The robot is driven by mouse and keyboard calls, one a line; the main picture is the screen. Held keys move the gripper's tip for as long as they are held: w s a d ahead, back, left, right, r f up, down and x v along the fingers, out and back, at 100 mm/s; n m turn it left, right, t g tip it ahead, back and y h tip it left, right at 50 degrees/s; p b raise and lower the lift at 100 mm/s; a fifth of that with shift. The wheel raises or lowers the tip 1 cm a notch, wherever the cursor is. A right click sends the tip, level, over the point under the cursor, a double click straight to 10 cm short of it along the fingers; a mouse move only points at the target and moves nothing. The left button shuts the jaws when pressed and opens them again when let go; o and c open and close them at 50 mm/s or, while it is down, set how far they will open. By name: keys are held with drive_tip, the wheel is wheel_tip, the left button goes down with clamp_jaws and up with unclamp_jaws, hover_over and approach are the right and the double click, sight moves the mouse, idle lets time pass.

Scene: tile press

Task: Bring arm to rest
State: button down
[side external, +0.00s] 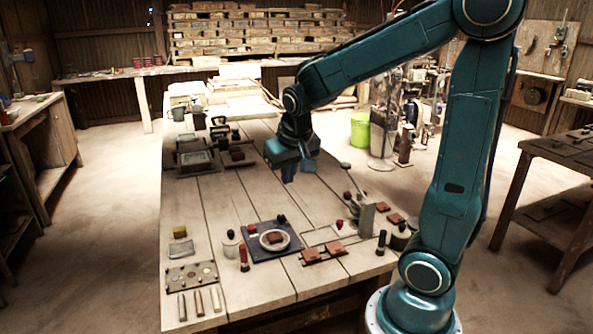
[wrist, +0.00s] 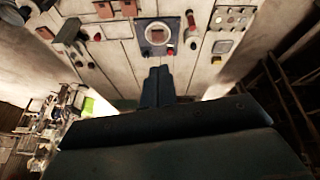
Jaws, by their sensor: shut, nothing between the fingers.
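My gripper (side external: 289,174) hangs from the teal arm above the middle of the wooden table, fingers pointing down. In the wrist view, its two dark fingers (wrist: 157,85) are together and hold nothing. The gripper is apart from everything on the table (side external: 225,205). In the side external view, a dark blue mat (side external: 262,253) with a white round dish and a reddish-brown tile (side external: 274,238) on it lies at the table's near part. The mat also shows in the wrist view (wrist: 174,29).
A lever press (side external: 362,205) stands at the table's right edge. Reddish tiles (side external: 323,254) lie near the front, with small tools (side external: 200,302) at the front left. Clamps and a dark frame (side external: 195,160) stand at the back left. The table's middle left is clear.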

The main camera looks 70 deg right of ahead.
drive_tip(key=s+a+r+n+t+y, duration=0.1)
drive_tip(key=s+a+r+n, duration=0.1)
drive_tip(key=s+a, duration=0.4)
drive_tip(key=s+a+r+n+t+y, duration=0.1)
drive_tip(key=s+a+r+n+y, duration=0.1)
drive_tip(key=s+a+n, duration=0.3)
drive_tip(key=s+a+r, duration=0.1)
drive_tip(key=s+a, duration=0.1)
drive_tip(key=shift+s+a, duration=0.3)
drive_tip(key=shift+s, duration=0.05)
